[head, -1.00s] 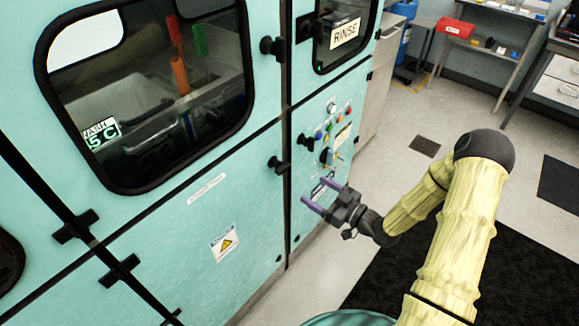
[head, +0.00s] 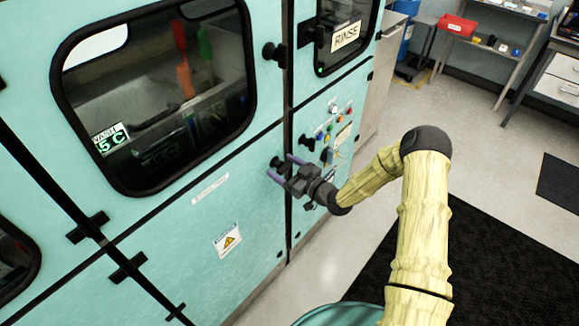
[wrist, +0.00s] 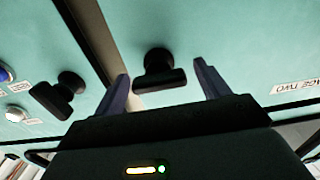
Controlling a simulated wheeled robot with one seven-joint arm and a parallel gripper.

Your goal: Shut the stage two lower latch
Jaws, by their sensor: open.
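The stage two lower latch is a black T-shaped knob (wrist: 157,70) on the teal panel beside the dark vertical seam, on the side of the label that reads "TWO" (wrist: 295,88). It also shows in the head view (head: 276,162), partly behind a finger. My gripper (head: 279,165) has purple fingers, spread apart, in front of this latch. In the wrist view the latch appears between the open fingers (wrist: 162,82). I cannot tell whether the fingers touch it. Whether it is turned shut is unclear.
A second black latch (wrist: 58,95) sits across the seam, near the control panel buttons; it also shows in the head view (head: 306,142). An upper latch (head: 272,52) is by the wash window (head: 150,100). Open floor (head: 335,250) lies right of the cabinet.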

